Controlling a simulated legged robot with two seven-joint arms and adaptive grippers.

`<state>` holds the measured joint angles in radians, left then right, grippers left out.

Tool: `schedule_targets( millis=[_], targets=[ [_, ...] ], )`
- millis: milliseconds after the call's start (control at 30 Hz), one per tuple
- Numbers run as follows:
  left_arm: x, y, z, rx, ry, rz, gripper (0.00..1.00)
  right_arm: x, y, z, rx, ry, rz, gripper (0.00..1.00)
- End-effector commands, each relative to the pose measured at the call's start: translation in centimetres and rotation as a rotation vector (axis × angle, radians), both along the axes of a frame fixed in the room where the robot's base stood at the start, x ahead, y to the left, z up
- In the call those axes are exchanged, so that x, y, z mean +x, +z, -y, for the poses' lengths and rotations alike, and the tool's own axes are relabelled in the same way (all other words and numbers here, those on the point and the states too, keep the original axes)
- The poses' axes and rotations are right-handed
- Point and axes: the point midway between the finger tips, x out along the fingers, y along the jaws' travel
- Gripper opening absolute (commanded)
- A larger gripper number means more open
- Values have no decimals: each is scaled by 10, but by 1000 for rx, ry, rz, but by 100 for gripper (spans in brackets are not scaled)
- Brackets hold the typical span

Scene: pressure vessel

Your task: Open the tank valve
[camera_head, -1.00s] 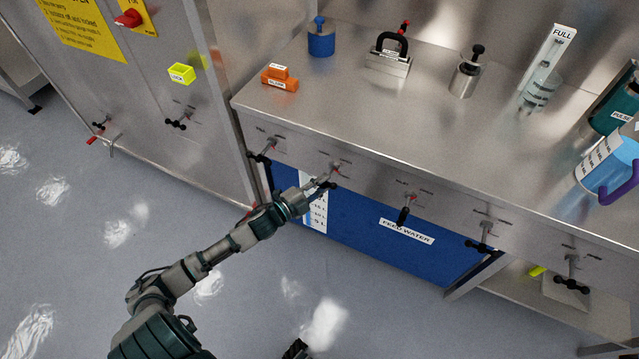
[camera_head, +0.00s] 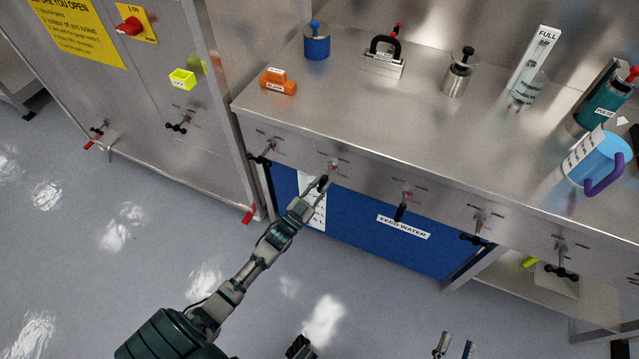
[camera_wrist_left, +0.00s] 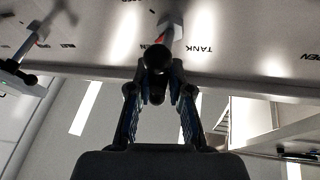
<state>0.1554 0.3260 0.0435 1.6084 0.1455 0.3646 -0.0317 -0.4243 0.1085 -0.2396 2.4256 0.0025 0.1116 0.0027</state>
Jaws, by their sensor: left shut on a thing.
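The tank valve (camera_head: 333,167) is on the counter's front panel, second from the left in the head view. In the left wrist view, a TANK label (camera_wrist_left: 200,48) is printed beside its stem, and the handle's black ball end (camera_wrist_left: 156,58) shows. My left gripper (camera_head: 322,186) is shut on the valve handle. In the left wrist view its fingers (camera_wrist_left: 157,90) close around the black handle; the exact contact is partly hidden. My right gripper (camera_head: 455,348) shows only as two separated fingertips at the bottom edge, open and with nothing seen between them.
Similar valves stand on the same panel, including one to the left (camera_head: 265,152) and one to the right (camera_head: 402,205). A blue FEED WATER panel (camera_head: 375,225) lies below. The countertop (camera_head: 420,120) holds several vessels and blocks. The grey floor is clear at left.

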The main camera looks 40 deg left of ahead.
Motion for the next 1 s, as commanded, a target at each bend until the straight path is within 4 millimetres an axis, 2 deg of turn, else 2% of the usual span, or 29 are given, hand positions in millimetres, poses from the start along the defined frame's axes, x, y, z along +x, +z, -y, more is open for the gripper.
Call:
schedule_targets(
  millis=[33,400,967,1000],
  targets=[
    [0,-9,5,-37,-5,-12,0,0,-2,0,-3,0,-9,40],
    [0,-7,5,-198,-5,30,0,3,-9,-1,-22,0,-63,40],
    [1,-6,5,-227,-6,40,0,3,-11,-1,-25,0,-76,40],
    [0,-5,5,-226,-6,40,21,3,-11,-1,-25,0,-76,40]
  ],
)
